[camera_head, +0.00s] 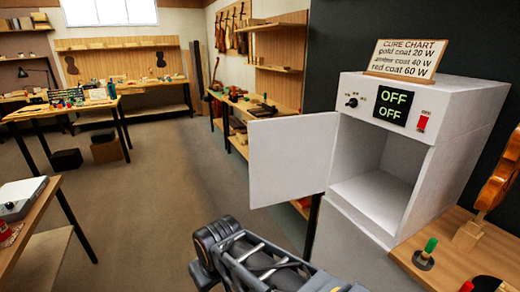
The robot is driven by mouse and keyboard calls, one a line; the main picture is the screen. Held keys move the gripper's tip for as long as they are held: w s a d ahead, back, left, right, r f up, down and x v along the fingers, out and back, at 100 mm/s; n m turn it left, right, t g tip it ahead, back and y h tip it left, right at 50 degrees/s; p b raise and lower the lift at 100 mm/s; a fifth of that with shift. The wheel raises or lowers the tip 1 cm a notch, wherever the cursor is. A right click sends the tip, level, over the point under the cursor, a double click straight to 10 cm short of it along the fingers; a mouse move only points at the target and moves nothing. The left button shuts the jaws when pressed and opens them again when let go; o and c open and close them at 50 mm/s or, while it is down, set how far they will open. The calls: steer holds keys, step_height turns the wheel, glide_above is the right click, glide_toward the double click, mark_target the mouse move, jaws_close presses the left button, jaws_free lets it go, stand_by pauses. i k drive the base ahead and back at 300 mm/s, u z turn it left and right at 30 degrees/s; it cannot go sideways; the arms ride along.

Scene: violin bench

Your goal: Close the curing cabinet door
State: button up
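The white curing cabinet (464,108) stands at the right, with its front facing left and toward me. Its door (290,160) is a flat white panel, swung wide open to the left from the cabinet's left front edge. The compartment (385,180) behind it is open to view and looks empty. The front panel carries a knob, a black display (393,105) reading OFF twice in green, and a red switch (422,123). Part of my dark grey arm shows at the bottom middle, below the door and apart from it in the picture. My gripper's fingertips are not visible.
A cure chart sign (405,60) stands on the cabinet top. A violin on a wooden stand (467,236) and a green-handled tool (424,255) are on the bench at the right. Open floor (160,200) lies left of the door. Workbenches line the back and left.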

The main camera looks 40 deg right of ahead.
mark_target(289, 158)
steer(key=i, duration=3)
steer(key=z, duration=3.95)
steer(key=k, duration=0.2)
steer(key=u, duration=1.4)
steer(key=i, duration=0.1)
steer(key=u, duration=0.35)
